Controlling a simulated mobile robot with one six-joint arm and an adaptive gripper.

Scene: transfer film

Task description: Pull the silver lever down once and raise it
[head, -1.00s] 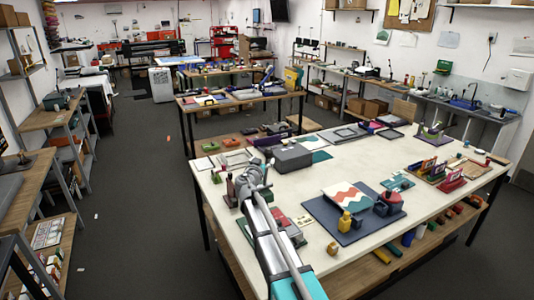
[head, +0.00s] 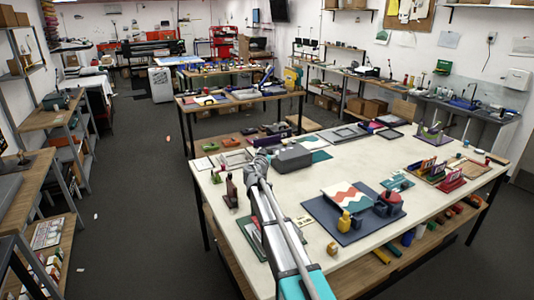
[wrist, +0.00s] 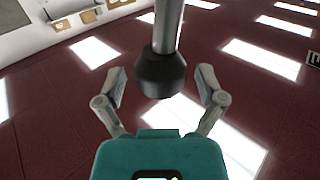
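A silver rod (wrist: 167,25) with a dark rounded grip (wrist: 162,75) at its end, which looks like the lever, comes in from the top of the wrist view. My gripper (wrist: 161,78) is open, its two fingers spread left and right of the dark grip. A gap shows on each side, and I see no finger touching it. In the head view my arm reaches over the near table's left side, and its far end is beside the grey box-shaped device (head: 292,158). The fingers and the lever cannot be made out there.
Another table stands behind, and shelves line the left.

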